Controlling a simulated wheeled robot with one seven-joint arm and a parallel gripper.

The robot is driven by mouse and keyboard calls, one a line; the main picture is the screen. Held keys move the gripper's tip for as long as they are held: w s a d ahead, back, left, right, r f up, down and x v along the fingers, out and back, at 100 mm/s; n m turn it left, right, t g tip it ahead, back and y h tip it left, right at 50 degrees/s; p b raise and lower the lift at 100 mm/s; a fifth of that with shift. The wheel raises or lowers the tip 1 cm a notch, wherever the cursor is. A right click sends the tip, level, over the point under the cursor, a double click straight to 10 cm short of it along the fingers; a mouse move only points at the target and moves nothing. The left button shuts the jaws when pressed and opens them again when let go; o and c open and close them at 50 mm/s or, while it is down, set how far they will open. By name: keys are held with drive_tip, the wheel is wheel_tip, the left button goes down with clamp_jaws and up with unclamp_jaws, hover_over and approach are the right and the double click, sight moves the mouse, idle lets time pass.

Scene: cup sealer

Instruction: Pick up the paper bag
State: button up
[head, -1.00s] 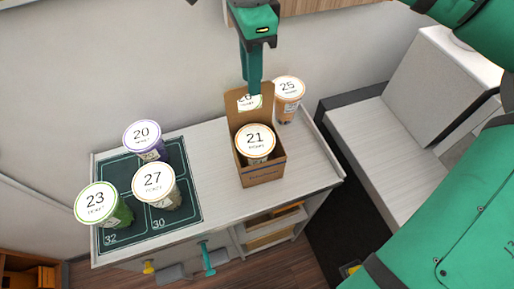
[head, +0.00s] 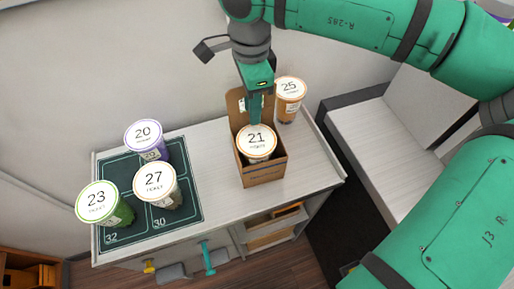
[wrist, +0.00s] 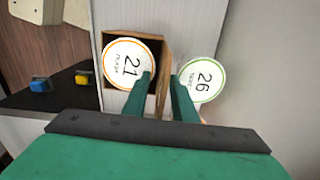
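The paper bag (head: 263,174) is a brown, open-topped carrier with a tall back panel, standing on the counter. A cup labelled 21 (head: 256,141) sits inside it. My gripper (head: 255,121) points down at the back panel, just behind cup 21. In the wrist view my gripper's fingers (wrist: 162,77) are apart, with the bag's panel edge between them. I cannot tell whether they touch it.
A cup labelled 25 (head: 289,97) stands close behind the bag on the right. Cups 20 (head: 145,137), 27 (head: 156,184) and 23 (head: 99,203) stand on a dark mat (head: 190,212) at left. The counter (head: 214,157) is clear between mat and bag.

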drive_tip(key=shift+c, duration=0.6)
clamp_jaws()
drive_tip(key=shift+r, duration=0.1)
